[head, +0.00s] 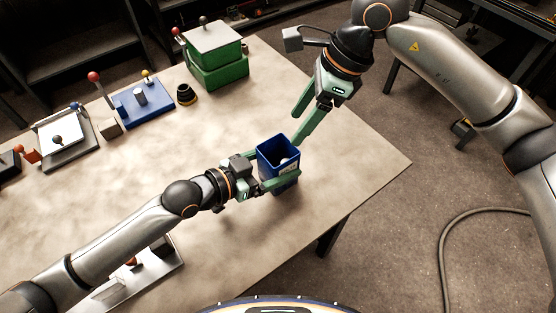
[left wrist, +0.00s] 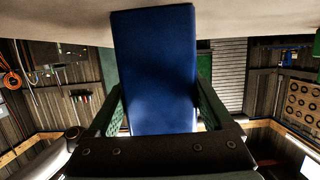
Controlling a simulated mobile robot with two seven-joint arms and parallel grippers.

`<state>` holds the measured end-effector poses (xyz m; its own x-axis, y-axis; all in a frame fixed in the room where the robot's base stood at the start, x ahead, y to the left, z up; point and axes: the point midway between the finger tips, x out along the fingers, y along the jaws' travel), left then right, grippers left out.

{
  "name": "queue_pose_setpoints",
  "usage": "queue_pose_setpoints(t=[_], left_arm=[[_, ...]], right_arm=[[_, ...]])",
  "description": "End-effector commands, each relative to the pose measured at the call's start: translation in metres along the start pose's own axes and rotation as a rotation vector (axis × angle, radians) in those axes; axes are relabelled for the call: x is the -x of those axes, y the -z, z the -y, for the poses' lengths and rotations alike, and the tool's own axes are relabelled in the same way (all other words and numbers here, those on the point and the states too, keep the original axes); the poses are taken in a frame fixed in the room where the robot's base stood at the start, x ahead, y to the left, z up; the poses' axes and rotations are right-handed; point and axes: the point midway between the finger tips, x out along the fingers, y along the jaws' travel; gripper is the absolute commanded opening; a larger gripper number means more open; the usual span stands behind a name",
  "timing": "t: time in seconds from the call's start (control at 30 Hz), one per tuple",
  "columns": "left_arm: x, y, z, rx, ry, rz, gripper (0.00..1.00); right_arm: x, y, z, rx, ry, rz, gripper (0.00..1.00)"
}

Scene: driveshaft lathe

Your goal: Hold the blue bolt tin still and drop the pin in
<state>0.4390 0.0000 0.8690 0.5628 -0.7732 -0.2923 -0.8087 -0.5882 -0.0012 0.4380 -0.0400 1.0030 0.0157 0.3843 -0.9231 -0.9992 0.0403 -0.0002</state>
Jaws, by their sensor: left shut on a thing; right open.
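The blue bolt tin (head: 267,159) stands upright and open-topped near the table's right edge. My left gripper (head: 281,167) is shut on it, one finger on each side. In the left wrist view the tin's blue wall (left wrist: 155,70) fills the middle, between the two green fingers (left wrist: 160,108). A small pale thing (head: 284,162) shows inside the tin; I cannot tell whether it is the pin. My right gripper (head: 296,129) is open and empty, just behind and above the tin, with one fingertip close to its rim.
Along the table's back stand a green box (head: 218,60), a dark cup (head: 186,95), a blue fixture with a grey cylinder (head: 145,103) and a grey fixture (head: 64,140). A metal plate (head: 130,285) lies at the front left. The middle of the table (head: 185,145) is clear.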

Motion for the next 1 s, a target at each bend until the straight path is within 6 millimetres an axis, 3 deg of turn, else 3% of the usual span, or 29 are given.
queue_pose_setpoints(t=[0.03, 0.2, 0.4, 1.0], left_arm=[[0.000, -0.008, -0.001, 0.004, -0.002, 0.020, 0.24], [0.000, -0.008, -0.001, 0.004, -0.002, 0.020, 0.24], [0.000, -0.009, -0.001, 0.004, -0.002, 0.020, 0.24], [0.000, -0.009, -0.001, 0.004, -0.002, 0.020, 0.24]], right_arm=[[0.013, 0.000, 0.001, 0.000, 0.006, 0.000, 0.67], [0.048, 0.000, 0.001, -0.001, 0.005, 0.000, 0.67], [0.073, 0.000, 0.000, -0.002, 0.003, 0.000, 0.67], [0.079, 0.000, 0.000, -0.001, 0.001, 0.000, 0.67]])
